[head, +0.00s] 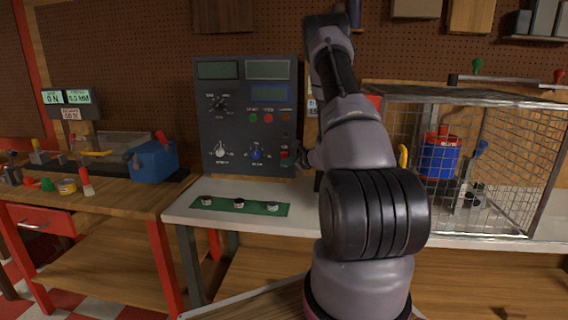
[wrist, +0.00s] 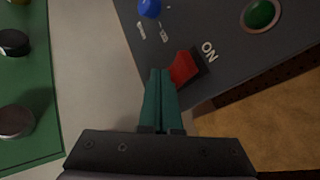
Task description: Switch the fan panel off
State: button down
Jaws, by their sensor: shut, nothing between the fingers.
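The dark grey fan panel (head: 240,140) stands upright at the back of the white bench, with screens, dials and buttons on its face. In the wrist view a red rocker switch (wrist: 184,67) sits on the panel (wrist: 212,28) next to a white "ON" label. My gripper (wrist: 160,72) shows two teal fingers pressed together with nothing between them. Its tips are just beside the red switch; I cannot tell whether they touch it. In the head view my arm reaches to the panel's lower right corner, and the fingers are mostly hidden there.
A wire mesh cage (head: 510,160) stands to the right, a blue box (head: 153,161) to the left. A blue knob (wrist: 149,8) and green button (wrist: 261,13) are near the switch.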

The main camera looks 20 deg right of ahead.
jog(key=shift+s, duration=0.1)
jog(key=shift+s+a+r, duration=0.4)
jog(key=shift+s+a, duration=0.05)
jog(key=shift+s, duration=0.15)
jog(key=s, duration=0.1)
jog(key=s+a+r, duration=0.2)
jog(key=shift+s+a, duration=0.25)
jog(key=shift+s, duration=0.1)
dwell(0.3)
